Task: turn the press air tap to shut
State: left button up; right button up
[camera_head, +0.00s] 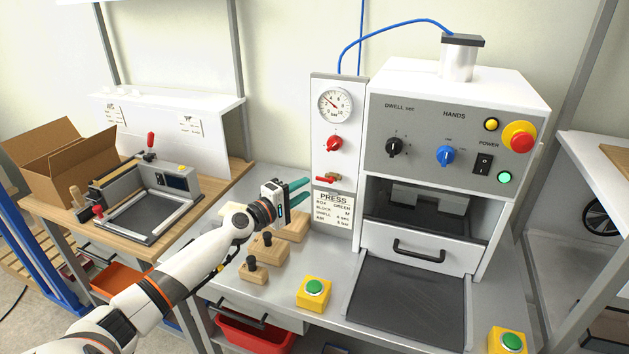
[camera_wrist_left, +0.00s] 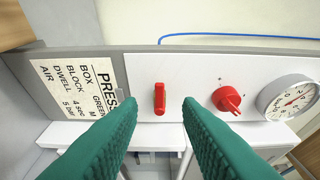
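The press air tap is a red lever on a small brass body (camera_head: 328,178), low on the white gauge panel, above the PRESS card. Its lever lies roughly level across the panel in the head view. In the left wrist view the red lever (camera_wrist_left: 160,98) shows straight ahead, in the gap between my fingers. My left gripper (camera_head: 307,188) is open and empty, its teal fingers pointing at the panel just left of the tap. Both fingers also show in the left wrist view (camera_wrist_left: 160,108), apart from the lever. My right gripper is out of view.
A red regulator knob (camera_head: 334,143) and a round gauge (camera_head: 335,105) sit above the tap. The PRESS card (camera_head: 333,208) is below. The press cabinet (camera_head: 455,125) stands close on the right. Wooden blocks with dark knobs (camera_head: 268,246) lie on the bench below my left gripper.

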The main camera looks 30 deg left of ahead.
aim_at(320, 179)
pick_arm(q)
jog(key=w, duration=0.3)
jog(key=w+d, duration=0.1)
jog(key=w, duration=0.1)
jog(key=shift+w, duration=0.1)
grip_shut()
